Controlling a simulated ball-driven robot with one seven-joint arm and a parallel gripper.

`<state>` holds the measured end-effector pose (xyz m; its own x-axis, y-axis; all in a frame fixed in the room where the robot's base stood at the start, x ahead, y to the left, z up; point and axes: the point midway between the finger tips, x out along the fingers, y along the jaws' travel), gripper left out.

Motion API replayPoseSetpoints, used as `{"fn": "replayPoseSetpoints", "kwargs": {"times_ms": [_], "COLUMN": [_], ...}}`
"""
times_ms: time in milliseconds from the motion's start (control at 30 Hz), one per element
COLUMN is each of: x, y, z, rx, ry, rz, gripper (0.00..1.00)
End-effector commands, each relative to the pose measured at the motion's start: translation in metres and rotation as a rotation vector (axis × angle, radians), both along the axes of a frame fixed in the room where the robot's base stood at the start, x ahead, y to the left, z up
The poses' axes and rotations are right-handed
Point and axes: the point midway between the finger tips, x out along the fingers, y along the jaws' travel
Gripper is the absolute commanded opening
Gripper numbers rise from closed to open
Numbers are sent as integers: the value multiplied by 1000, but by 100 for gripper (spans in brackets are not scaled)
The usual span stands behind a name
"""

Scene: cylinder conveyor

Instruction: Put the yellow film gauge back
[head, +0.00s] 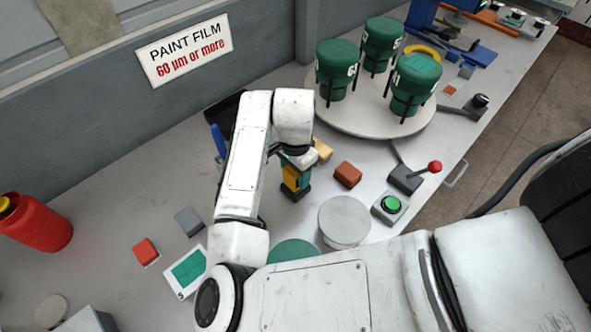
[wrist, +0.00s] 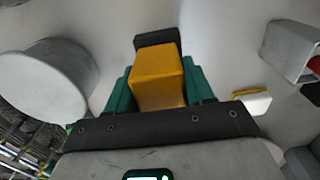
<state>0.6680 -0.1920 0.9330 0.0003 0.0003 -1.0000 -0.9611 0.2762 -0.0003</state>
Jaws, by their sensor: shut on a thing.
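The yellow film gauge (wrist: 158,78) is a yellow block with a dark end piece (wrist: 157,37) beyond it in the wrist view. My gripper (wrist: 160,88) is shut on it, with a green finger on each side. In the head view the gauge (head: 290,178) hangs below my wrist, its yellow side partly covered by my gripper (head: 297,174). It is over the bench, left of a brown block (head: 348,175). I cannot tell whether its dark lower end touches the bench.
A turntable (head: 352,122) with three green cylinders stands behind. A tan block (head: 322,150) is close to my gripper. A red-knobbed lever (head: 408,178), green button (head: 391,205) and grey round piece (head: 344,222) are to the right. Red block (head: 146,251) and grey block (head: 189,221) lie left.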

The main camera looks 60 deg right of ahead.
Motion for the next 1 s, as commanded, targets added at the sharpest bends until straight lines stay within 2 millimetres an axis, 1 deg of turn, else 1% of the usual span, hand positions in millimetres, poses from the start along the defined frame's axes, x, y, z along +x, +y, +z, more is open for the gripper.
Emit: {"fn": "replayPoseSetpoints", "kwargs": {"times_ms": [400,433,600,700,900,1000], "x": [0,0,0,0,0,0], "y": [0,0,0,0,0,0], "z": [-7,-6,-6,-5,-5,0], "rx": [0,0,0,0,0,0], "ry": [0,0,0,0,0,-1], "rz": [0,0,0,0,0,0], "gripper": [14,54,70,78,78,78]}}
